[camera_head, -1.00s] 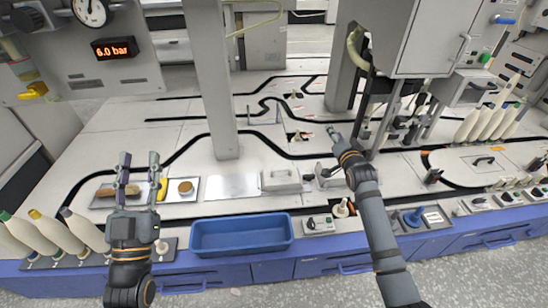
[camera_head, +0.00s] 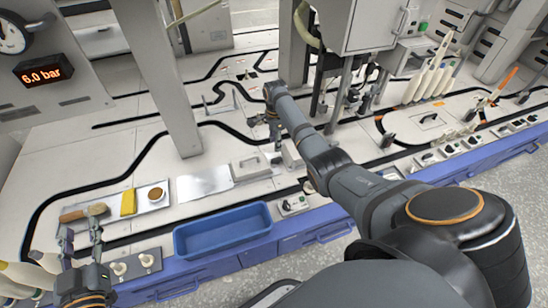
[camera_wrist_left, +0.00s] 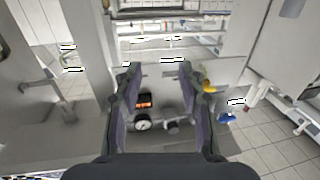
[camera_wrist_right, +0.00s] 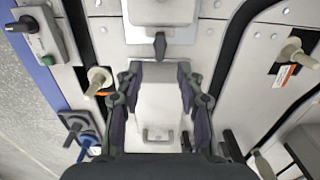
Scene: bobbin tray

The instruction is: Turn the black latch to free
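The black latch (camera_wrist_right: 160,44) shows in the right wrist view as a small dark knob between two white housings, just beyond my right fingertips. My right gripper (camera_wrist_right: 157,80) is open, its fingers either side of a white cover (camera_wrist_right: 158,100) with a handle. I cannot tell whether the fingers touch the cover. In the head view my right gripper (camera_head: 273,122) is above the bench near the white block (camera_head: 292,155), and the latch is hard to make out. My left gripper (camera_head: 80,240) is open and empty at the lower left; its fingers also show apart in the left wrist view (camera_wrist_left: 165,75).
A blue bin (camera_head: 222,231) sits at the bench front. A tray (camera_head: 110,213) with brushes and a yellow block is at left. A grey post (camera_head: 160,80) and a hanging cabinet (camera_head: 375,25) stand near my right arm. Knobs (camera_wrist_right: 98,80) flank the cover.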

